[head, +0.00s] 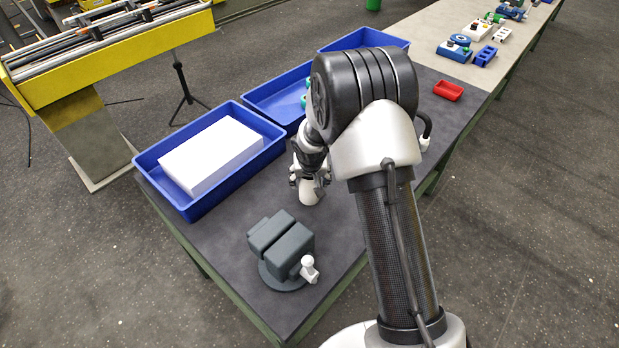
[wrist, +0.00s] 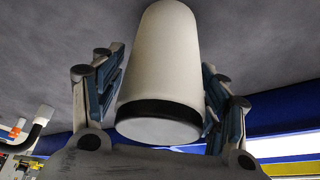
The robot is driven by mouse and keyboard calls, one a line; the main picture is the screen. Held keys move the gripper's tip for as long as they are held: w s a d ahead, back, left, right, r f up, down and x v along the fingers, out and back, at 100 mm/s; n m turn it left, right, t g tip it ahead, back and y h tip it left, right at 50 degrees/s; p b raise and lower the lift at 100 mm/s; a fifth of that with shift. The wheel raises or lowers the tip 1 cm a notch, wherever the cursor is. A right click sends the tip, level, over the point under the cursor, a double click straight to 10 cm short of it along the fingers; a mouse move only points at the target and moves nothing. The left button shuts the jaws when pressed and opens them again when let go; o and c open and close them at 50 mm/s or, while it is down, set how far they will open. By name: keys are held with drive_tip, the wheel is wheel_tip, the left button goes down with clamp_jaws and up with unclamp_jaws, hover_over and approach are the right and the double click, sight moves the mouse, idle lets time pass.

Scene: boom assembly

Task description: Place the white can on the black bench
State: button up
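The white can (head: 309,193) appears upright on the dark bench top (head: 225,220), beside the blue trays; its contact with the top is partly hard to make out. In the wrist view the can (wrist: 165,65) fills the middle, with a black band near its closer end. My gripper (head: 310,178) is above and around the can, pointing down. In the wrist view its two fingers (wrist: 163,90) flank the can, with a thin gap showing on both sides, so it looks open. My arm hides part of the bench behind it.
A grey vise-like block (head: 280,245) with a white handle stands at the bench's near end. Blue trays line the left edge; the nearest tray (head: 150,158) holds a white block (head: 212,157). A small red tray (head: 448,91) lies farther back. Bench between vise and can is clear.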

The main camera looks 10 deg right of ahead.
drive_tip(key=shift+o, duration=0.2)
drive_tip(key=s+d+f+p+v, duration=0.1)
drive_tip(key=s+v, duration=0.1)
drive_tip(key=v, duration=0.9)
drive_tip(key=s+d+f+p+v, duration=0.1)
drive_tip(key=s+v, duration=0.1)
drive_tip(key=v, duration=1)
drive_tip(key=s+d+p+v, duration=0.1)
drive_tip(key=s+v, duration=0.2)
drive_tip(key=v, duration=0.8)
drive_tip(key=s+r+n, duration=0.1)
drive_tip(key=s+r, duration=0.2)
drive_tip(key=s, duration=1.4)
drive_tip(key=shift+s+a+n+y, duration=0.3)
drive_tip(key=shift+a+n, duration=0.05)
drive_tip(key=shift+n, duration=0.05)
